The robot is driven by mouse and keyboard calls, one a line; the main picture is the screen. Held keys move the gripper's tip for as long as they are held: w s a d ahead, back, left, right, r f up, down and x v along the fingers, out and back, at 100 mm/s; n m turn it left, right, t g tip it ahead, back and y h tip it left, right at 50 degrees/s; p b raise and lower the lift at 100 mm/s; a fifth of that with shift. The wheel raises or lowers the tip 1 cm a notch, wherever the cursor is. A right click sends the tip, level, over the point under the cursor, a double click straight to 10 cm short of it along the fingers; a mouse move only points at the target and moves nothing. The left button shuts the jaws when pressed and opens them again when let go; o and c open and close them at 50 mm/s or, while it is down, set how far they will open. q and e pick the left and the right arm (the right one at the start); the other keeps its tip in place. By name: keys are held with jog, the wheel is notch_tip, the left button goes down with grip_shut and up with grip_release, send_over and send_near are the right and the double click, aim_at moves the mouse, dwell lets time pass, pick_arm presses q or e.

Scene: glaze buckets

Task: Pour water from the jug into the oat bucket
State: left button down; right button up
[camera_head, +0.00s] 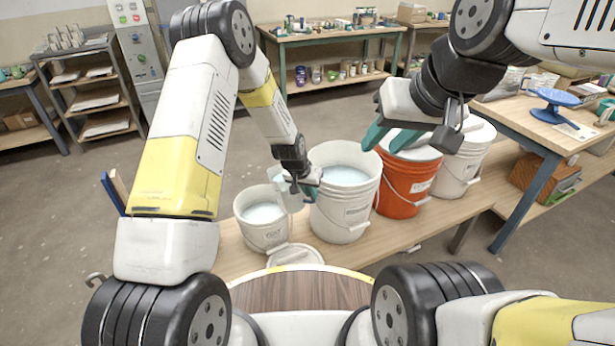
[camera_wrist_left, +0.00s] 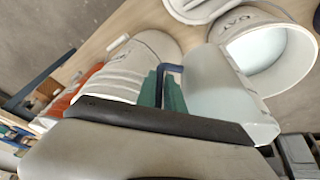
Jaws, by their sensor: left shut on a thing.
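My left gripper (camera_head: 308,188) is shut on the jug (camera_head: 290,197), a pale, see-through vessel. In the left wrist view, its teal fingers (camera_wrist_left: 165,90) close on the handle at the side of the jug (camera_wrist_left: 222,92). The jug is at the right rim of the leftmost white bucket (camera_head: 262,232). I cannot see a stream of water or tell the jug's exact tilt. My right gripper (camera_head: 392,138) is open and empty above the orange bucket.
A larger white bucket (camera_head: 345,212) with pale content stands right of the jug, then the orange bucket (camera_head: 405,190) and another white bucket (camera_head: 462,165). A white lid (camera_head: 295,257) lies in front. Shelves (camera_head: 92,95) and a workbench (camera_head: 330,36) stand behind.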

pick_arm(q)
jog(key=shift+w+r+n+g+h, duration=0.15)
jog(key=shift+r+n+g+h, duration=0.15)
jog(key=shift+r+h, duration=0.75)
jog(key=shift+w+a+f+n+g+h, duration=0.15)
jog(key=shift+g+h, duration=0.1)
jog(key=shift+h, duration=0.4)
jog(key=shift+s+a+f+n+g+h, duration=0.1)
jog(key=shift+a+n+g+h, duration=0.15)
jog(key=shift+h, duration=0.4)
jog(key=shift+w+a+f+n+g+h, duration=0.15)
jog(key=shift+g+h, duration=0.15)
jog(key=shift+h, duration=0.35)
jog(key=shift+s+d, duration=0.1)
